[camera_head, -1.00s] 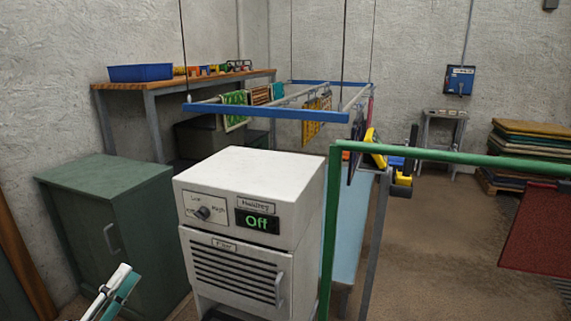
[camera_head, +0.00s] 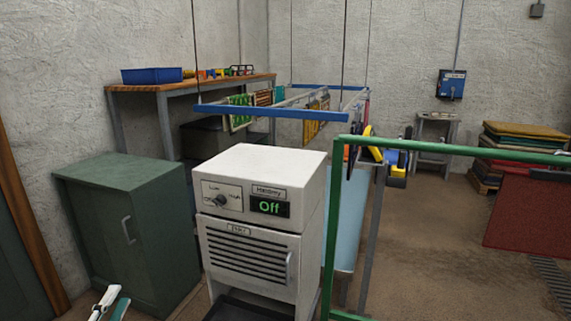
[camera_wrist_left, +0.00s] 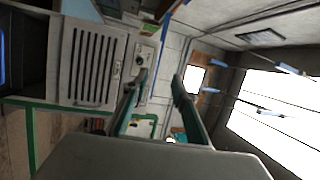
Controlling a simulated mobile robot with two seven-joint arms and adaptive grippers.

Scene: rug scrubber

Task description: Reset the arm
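My left gripper (camera_head: 109,304) shows at the lower left edge of the head view, in front of the green cabinet. In the left wrist view its two fingers (camera_wrist_left: 158,95) stand apart with nothing between them, so it is open and empty. Beyond the fingers the wrist view is turned on its side and shows the white machine's vented front (camera_wrist_left: 97,68). My right gripper is in neither view.
A green cabinet (camera_head: 125,220) is at left. A green rail (camera_head: 331,230) stands at right. A blue hanging rack (camera_head: 270,112) is behind.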

